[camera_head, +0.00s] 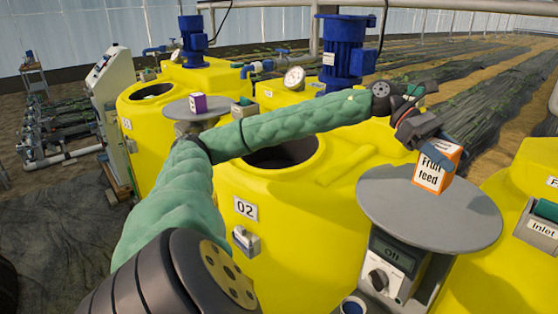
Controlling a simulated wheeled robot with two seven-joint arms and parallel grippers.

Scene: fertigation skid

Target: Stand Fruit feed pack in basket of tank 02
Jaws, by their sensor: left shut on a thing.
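The Fruit feed pack (430,180), an orange and white box with black lettering, is upright at the back of a round grey plate (400,215) on the right. I cannot tell whether its base touches the plate. My left gripper (438,156) reaches across from the left and is shut on the pack's upper part. Tank 02 (280,230) is the yellow tank in the middle, with a white "02" label and a round dark opening (270,158) on top. My left arm partly covers the opening, and I cannot make out a basket inside. My right gripper is not in view.
A scale display (387,255) reading "0.11" or similar sits below the plate. A blue motor (345,50) stands behind the opening. Another yellow tank (515,200) with an "Inlet" box is at right. A purple and white box (198,103) stands on a farther grey plate.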

